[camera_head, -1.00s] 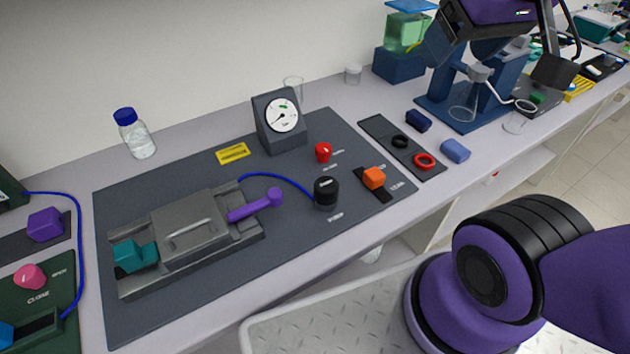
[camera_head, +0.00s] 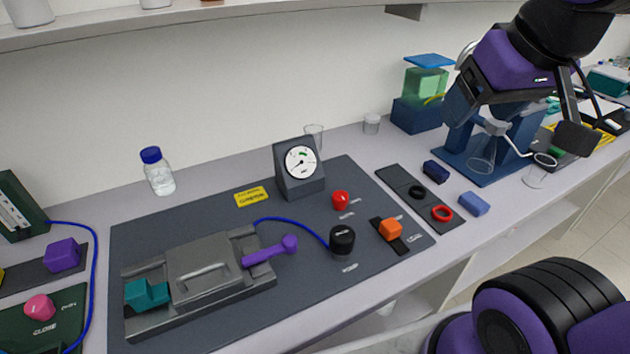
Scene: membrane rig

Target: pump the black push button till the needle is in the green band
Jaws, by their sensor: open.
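The black push button (camera_head: 342,239) stands upright on the dark grey mat, at the end of a blue tube. The gauge (camera_head: 300,162) is a white round dial in a dark housing behind it. A small green band shows near the top of the dial. The thin needle seems to point to the lower left, outside the green, but it is small. My gripper (camera_head: 535,112) is at the upper right, open, far from the button and in front of the blue stand.
A clamp device with a purple lever (camera_head: 270,251) lies left of the button. A red knob (camera_head: 340,200) and an orange block (camera_head: 390,229) are close by on the right. A glass flask (camera_head: 482,155) stands near my gripper. A shelf (camera_head: 200,22) runs above.

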